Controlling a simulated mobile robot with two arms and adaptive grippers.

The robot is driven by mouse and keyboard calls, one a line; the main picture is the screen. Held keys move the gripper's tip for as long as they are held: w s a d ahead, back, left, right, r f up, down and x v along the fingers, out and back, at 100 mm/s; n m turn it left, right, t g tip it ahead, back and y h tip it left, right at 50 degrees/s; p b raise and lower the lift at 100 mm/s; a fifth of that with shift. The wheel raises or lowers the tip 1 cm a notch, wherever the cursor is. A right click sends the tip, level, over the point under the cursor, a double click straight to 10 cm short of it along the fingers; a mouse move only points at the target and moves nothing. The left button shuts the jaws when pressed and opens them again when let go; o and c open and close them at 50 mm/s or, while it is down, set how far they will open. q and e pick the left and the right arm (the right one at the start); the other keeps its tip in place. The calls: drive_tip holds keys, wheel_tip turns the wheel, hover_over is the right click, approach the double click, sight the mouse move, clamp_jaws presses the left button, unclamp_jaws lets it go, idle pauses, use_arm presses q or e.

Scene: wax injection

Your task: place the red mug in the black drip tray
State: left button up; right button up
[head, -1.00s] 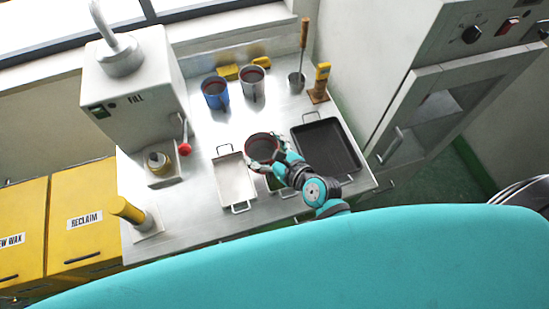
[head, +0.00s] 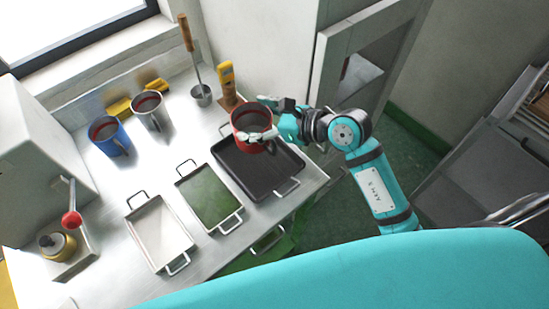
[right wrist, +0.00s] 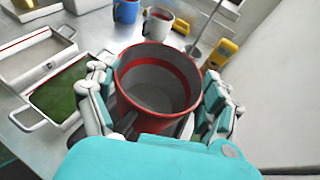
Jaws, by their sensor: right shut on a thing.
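The red mug (head: 252,118) is in my right gripper (head: 262,137), which is shut on it. In the right wrist view the red mug (right wrist: 157,84) stands roughly upright between the two fingers, with a grey inside and a red band below the rim. In the head view it overlaps the far part of the black drip tray (head: 262,178). It seems held above the tray, but the height is hard to tell. The visible part of the tray is empty. My left gripper is not in view.
Left of the black tray are a green-bottomed tray (head: 211,200) and a white tray (head: 160,235). A blue mug (head: 110,137) and a metal mug (head: 150,110) stand at the back. A yellow-handled tool (head: 227,82) and a pot with a wooden-handled stick (head: 201,95) stand behind the black tray.

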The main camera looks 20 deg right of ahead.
wheel_tip(320, 180, down, 5)
drive_tip(key=shift+s+d+f, duration=0.1)
drive_tip(key=shift+d, duration=0.05)
drive_tip(key=shift+f+p, duration=0.3)
drive_tip(key=shift+f, duration=2.15)
drive_tip(key=o, duration=1.5)
drive_tip(key=shift+c, duration=0.2)
use_arm(q)
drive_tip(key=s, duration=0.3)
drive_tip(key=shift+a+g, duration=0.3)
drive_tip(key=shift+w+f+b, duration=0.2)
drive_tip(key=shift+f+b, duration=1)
drive_tip(key=shift+b, duration=0.05)
use_arm(e)
drive_tip(key=v, duration=1.2)
